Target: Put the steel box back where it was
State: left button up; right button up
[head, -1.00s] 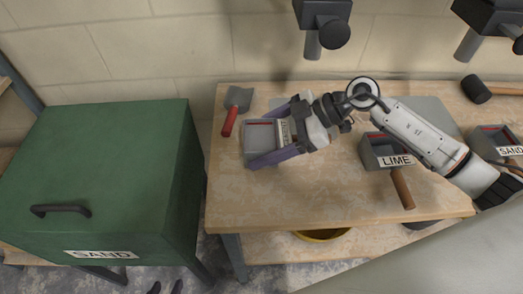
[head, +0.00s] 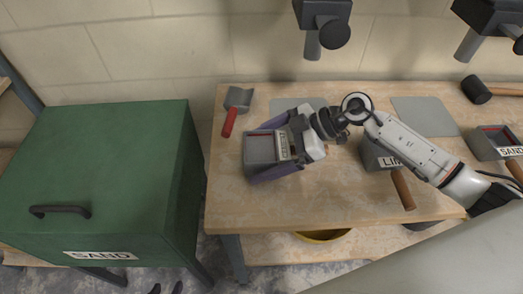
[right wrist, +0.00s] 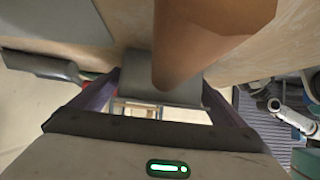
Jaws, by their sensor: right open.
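The steel box (head: 259,151) is an open grey box with a white label. It is on the left half of the wooden bench in the head view. My right gripper (head: 264,151) reaches in from the right, its purple fingers open along two sides of the box. The hand partly covers the box's label end. In the right wrist view a brown wooden handle (right wrist: 205,40) fills the upper middle, close to the camera. The grey box (right wrist: 147,75) shows behind it between the spread fingers. Whether the fingers touch the box is unclear. My left gripper is not in view.
Grey flat patches (head: 424,115) lie on the bench (head: 330,205). A box labelled LIME (head: 372,157) is partly under my arm; a SAND box (head: 486,143) is at right. A red-handled tool (head: 230,122) lies behind left, a mallet (head: 475,90) far right. A green SAND bin (head: 110,150) stands left.

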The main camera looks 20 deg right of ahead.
jog(key=shift+r, duration=0.1)
jog(key=v, duration=1.2)
jog(key=shift+r+b, duration=0.15)
jog(key=shift+b, duration=0.15)
jog(key=shift+s, duration=0.1)
